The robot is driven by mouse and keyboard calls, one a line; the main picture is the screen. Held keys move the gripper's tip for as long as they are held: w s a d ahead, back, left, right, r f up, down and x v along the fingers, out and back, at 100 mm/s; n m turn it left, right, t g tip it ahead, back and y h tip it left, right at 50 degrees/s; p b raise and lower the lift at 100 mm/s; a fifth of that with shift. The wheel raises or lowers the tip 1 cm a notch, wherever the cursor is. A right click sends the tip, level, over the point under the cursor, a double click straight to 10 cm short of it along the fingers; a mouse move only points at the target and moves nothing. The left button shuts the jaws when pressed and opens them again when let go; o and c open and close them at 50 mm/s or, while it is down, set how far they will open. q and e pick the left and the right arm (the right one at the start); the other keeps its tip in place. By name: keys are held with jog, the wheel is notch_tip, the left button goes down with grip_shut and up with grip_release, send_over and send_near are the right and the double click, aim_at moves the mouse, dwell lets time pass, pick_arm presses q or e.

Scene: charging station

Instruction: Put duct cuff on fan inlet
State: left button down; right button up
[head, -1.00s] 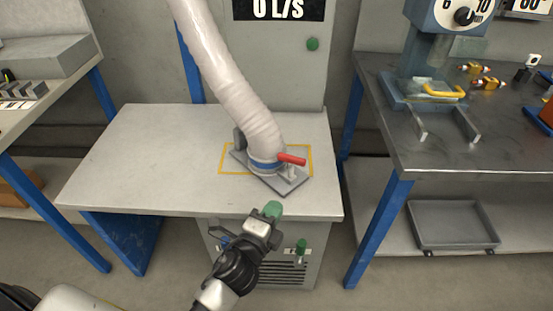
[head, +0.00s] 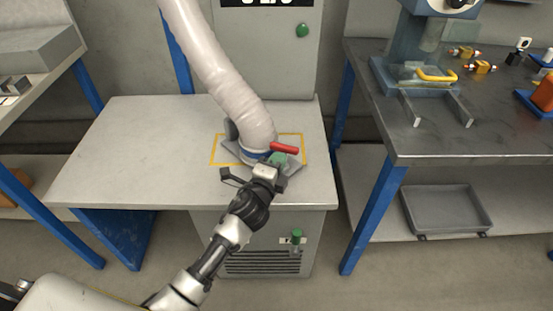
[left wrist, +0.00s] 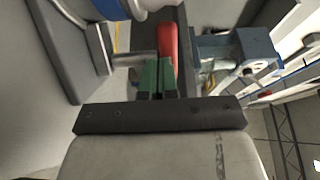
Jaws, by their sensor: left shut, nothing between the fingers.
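The pale flexible duct (head: 225,80) comes down from above, and its lower end with a blue cuff band (head: 254,154) stands on a grey plate (head: 293,168) on the bench. The fan inlet itself is hidden; I cannot tell how the cuff fits on it. A red lever handle (head: 285,148) sticks out to the right beside the cuff. It also shows in the left wrist view (left wrist: 167,42). My left gripper (head: 277,160) is shut and empty, its green fingertips (left wrist: 157,77) close to the red handle. Whether they touch it is unclear. My right gripper is not in view.
A yellow outline (head: 213,149) surrounds the plate on the light bench top (head: 120,150), which is clear at left. A grey cabinet (head: 290,60) with a green button stands behind. A metal bench (head: 430,140) with tools is at right, a grey tray (head: 447,208) below it.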

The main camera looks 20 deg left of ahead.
aim_at(259, 144)
pick_arm(q)
jog(key=shift+w+a, duration=0.2)
jog(key=shift+w, duration=0.05)
jog(key=shift+w+a, duration=0.7)
jog(key=shift+w, duration=0.2)
jog(key=shift+w+a, duration=0.15)
jog(key=shift+w, duration=0.05)
jog(key=shift+s, duration=0.1)
